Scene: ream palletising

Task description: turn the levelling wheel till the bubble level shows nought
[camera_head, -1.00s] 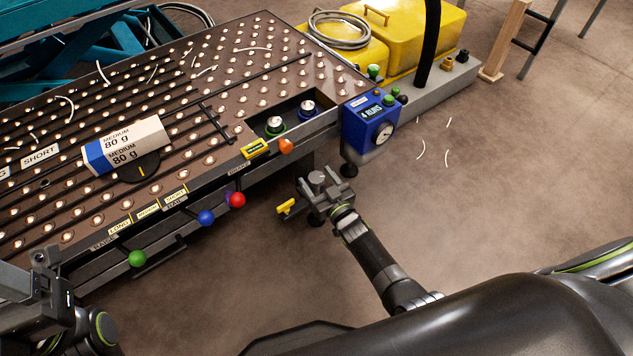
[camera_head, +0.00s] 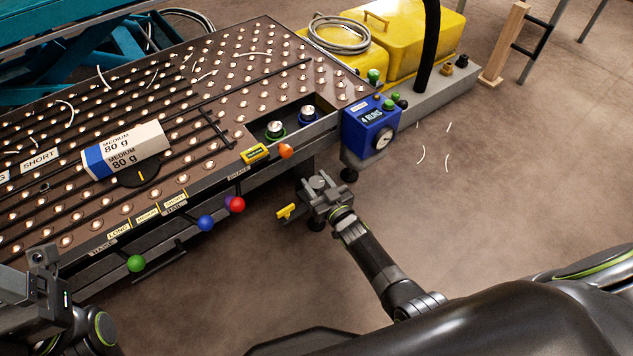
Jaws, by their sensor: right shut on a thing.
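My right gripper (camera_head: 318,190) is in front of the table's near edge, low beside the table. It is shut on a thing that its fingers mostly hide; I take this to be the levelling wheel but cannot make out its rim. A small yellow piece (camera_head: 286,211) shows just left of the fingers. I cannot pick out the bubble level or read it. My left gripper (camera_head: 40,290) is at the lower left, partly cut off by the frame edge; its jaws cannot be made out.
The ball-topped table (camera_head: 215,110) carries a ream (camera_head: 125,150) marked 80 g. Green (camera_head: 136,263), blue (camera_head: 205,222) and red (camera_head: 237,204) knobs stick out along its front. A blue box (camera_head: 370,118) with a dial is at its right corner.

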